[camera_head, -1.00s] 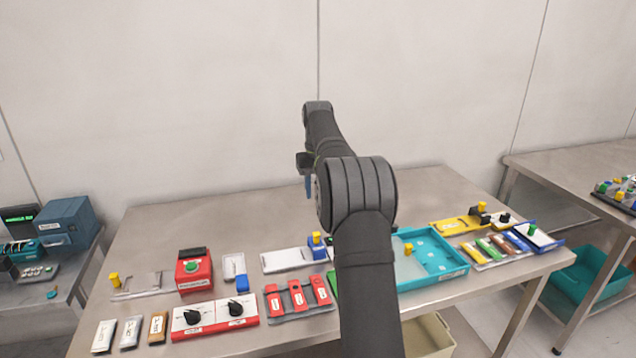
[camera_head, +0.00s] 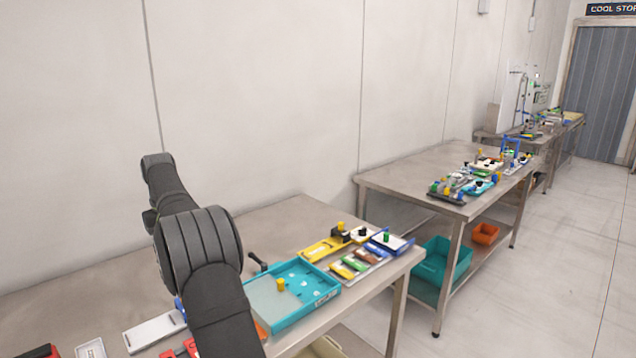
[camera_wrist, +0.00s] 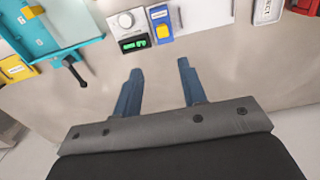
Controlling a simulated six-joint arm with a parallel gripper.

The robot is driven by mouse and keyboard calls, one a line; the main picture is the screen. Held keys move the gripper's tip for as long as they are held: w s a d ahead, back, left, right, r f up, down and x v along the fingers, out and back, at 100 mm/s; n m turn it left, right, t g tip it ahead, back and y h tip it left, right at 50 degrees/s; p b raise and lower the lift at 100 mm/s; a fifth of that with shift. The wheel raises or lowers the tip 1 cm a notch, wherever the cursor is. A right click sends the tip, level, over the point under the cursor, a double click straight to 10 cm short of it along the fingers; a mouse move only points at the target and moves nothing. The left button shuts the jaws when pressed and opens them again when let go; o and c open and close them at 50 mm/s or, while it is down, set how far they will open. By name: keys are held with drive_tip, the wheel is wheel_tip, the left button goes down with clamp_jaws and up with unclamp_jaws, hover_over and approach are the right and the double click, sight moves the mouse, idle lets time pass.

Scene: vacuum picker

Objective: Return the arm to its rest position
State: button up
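In the wrist view my gripper (camera_wrist: 159,88) shows two blue fingers standing well apart with only bare table between them. It is open and empty, above the steel table (camera_wrist: 215,80). In the head view my dark arm stands over the left part of the same table (camera_head: 262,222), folded upward in front of the wall. The gripper fingers are hidden behind the arm there.
A teal tray (camera_head: 331,294) with a yellow knob lies right of my arm. A yellow holder (camera_head: 318,249) and a white plate (camera_head: 155,332) are on the same table. A second table (camera_head: 400,178) stands to the right, with open floor (camera_head: 560,270) beyond it.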

wheel_tip(320, 180, down, 16)
drive_tip(key=shift+a+r, duration=0.1)
drive_tip(key=shift+r, duration=0.05)
drive_tip(key=shift+s, duration=0.1)
idle(0.4)
wheel_tip(320, 180, up, 18)
drive_tip(key=shift+f, duration=0.25)
idle(0.3)
drive_tip(key=shift+f, duration=8.85)
drive_tip(key=shift+s+a+r, duration=0.1)
drive_tip(key=shift+s+a, duration=0.2)
